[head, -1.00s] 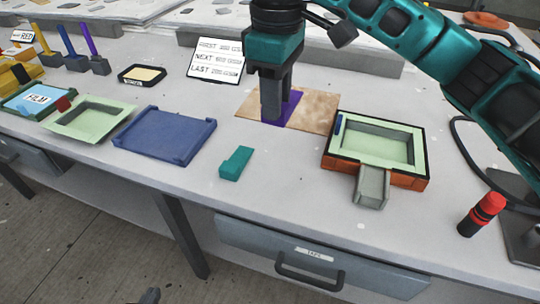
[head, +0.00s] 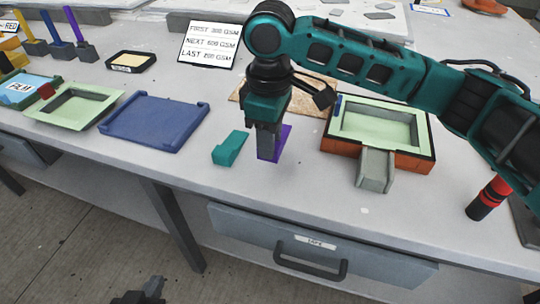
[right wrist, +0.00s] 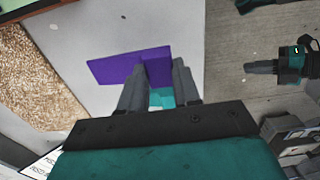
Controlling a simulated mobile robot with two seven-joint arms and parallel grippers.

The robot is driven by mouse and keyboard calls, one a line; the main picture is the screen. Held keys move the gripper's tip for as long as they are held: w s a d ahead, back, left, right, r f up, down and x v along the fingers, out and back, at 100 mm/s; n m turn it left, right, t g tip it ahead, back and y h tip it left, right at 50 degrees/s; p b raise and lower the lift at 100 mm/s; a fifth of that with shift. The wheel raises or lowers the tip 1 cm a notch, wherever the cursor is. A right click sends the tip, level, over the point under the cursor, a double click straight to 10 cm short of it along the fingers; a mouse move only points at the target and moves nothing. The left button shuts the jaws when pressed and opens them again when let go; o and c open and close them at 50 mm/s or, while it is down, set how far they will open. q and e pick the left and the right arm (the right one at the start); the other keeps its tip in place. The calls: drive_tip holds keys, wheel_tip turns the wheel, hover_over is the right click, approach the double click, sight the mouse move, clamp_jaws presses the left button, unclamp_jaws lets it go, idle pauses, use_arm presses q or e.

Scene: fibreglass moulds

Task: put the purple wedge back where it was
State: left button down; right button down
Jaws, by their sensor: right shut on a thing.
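The purple wedge (head: 284,144) is between the fingers of my right gripper (head: 268,157), over the bare table just right of the teal wedge (head: 230,149).
A blue tray (head: 155,122) lies to the left. A green mould in an orange-sided frame (head: 385,152), with a grey block (head: 375,172) at its front, stands to the right. A brown mat (head: 312,103) lies behind.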

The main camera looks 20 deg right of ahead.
wheel_tip(320, 180, down, 4)
drive_tip(key=shift+f+b, duration=0.2)
drive_tip(key=shift+b, duration=0.2)
drive_tip(key=shift+f, duration=0.1)
drive_tip(key=shift+f, duration=0.1)
drive_tip(key=c, duration=1)
unclamp_jaws()
drive_tip(key=shift+o, duration=1)
